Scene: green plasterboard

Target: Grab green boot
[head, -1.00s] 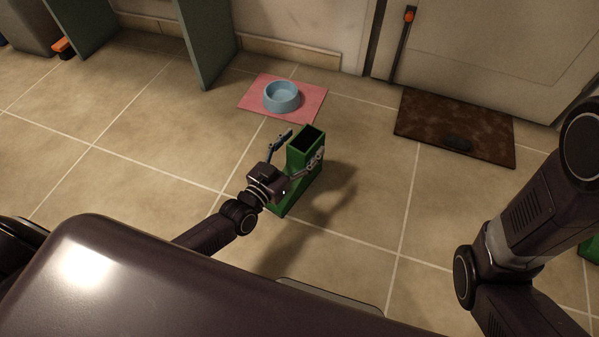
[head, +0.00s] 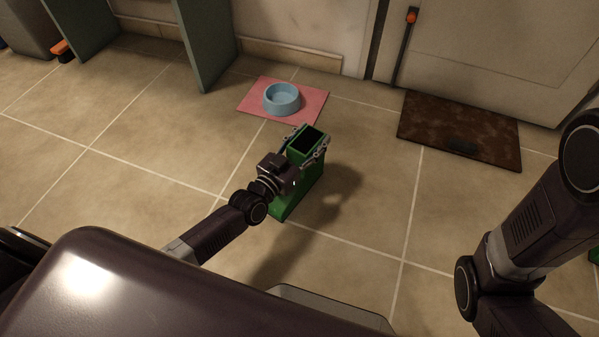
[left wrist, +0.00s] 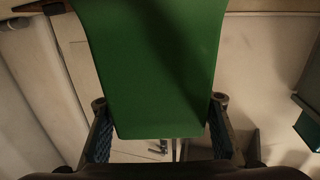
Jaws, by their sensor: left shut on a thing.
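The green boot (head: 289,205) is upright in the middle of the head view, with a dark square opening at its top. My left gripper (head: 308,146) is shut on the upper shaft of the boot, one finger on each side. In the left wrist view the green boot (left wrist: 155,65) fills the upper middle, between the two fingers of my left gripper (left wrist: 160,128). Whether the boot's sole touches the floor is hard to tell. My right arm shows at the right of the head view, but its gripper is out of sight.
A blue bowl (head: 282,99) sits on a pink mat (head: 313,104) behind the boot. A brown doormat (head: 420,118) lies by the door at the back right. A green thing (head: 594,255) shows at the right edge. The tiled floor around the boot is clear.

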